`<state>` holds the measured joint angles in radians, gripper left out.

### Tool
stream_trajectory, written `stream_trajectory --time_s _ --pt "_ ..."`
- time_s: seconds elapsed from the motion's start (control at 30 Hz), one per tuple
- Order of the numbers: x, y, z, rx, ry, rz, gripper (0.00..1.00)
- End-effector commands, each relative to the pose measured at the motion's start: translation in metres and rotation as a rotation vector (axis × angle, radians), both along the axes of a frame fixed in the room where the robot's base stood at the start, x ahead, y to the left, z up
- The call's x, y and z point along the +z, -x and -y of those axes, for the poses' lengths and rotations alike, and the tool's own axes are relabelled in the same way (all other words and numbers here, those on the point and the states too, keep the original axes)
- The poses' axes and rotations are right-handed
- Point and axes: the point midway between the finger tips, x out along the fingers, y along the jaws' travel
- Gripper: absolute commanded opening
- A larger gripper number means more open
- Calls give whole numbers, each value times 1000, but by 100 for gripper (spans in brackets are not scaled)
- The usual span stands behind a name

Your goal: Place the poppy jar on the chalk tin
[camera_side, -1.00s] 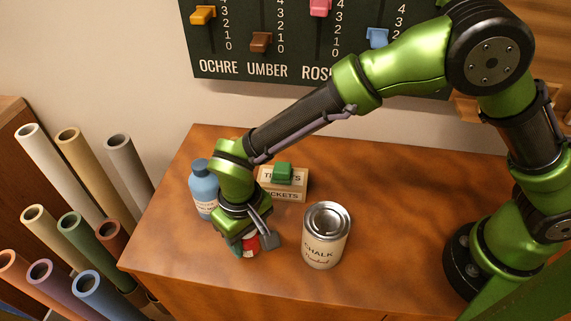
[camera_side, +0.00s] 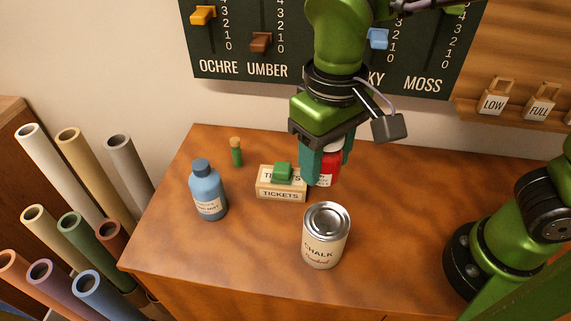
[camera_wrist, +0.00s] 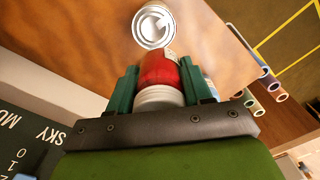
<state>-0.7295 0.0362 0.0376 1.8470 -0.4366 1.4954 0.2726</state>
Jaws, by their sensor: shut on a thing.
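The poppy jar (camera_side: 328,168) is red with a pale label and a white lid. My gripper (camera_side: 326,170) is shut on it and holds it up in the air, beyond the chalk tin in the side view. In the wrist view the jar (camera_wrist: 160,72) sits between the teal fingers (camera_wrist: 160,88). The chalk tin (camera_side: 325,240) is cream with a silver lid and stands upright on the table. Its round metal top also shows in the wrist view (camera_wrist: 154,26), past the jar's far end. The jar and the tin look apart. The fingers hide part of the jar.
A blue bottle (camera_side: 208,192) stands on the table (camera_side: 420,215) at the left. A tickets box (camera_side: 281,190) with a green block (camera_side: 283,172) on it is left of my gripper. A small green corked vial (camera_side: 236,152) stands behind. The table right of the tin is clear.

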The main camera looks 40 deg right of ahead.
Motion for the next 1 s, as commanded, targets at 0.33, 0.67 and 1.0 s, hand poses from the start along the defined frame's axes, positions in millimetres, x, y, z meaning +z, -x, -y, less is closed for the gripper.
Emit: stream_trajectory --time_s 0.33,0.67,1.0 --pt "-20 93 92 -93 -3 3 15" --pt "-52 125 119 -132 -1 0 15" --pt "-59 78 72 -139 1 -4 15"
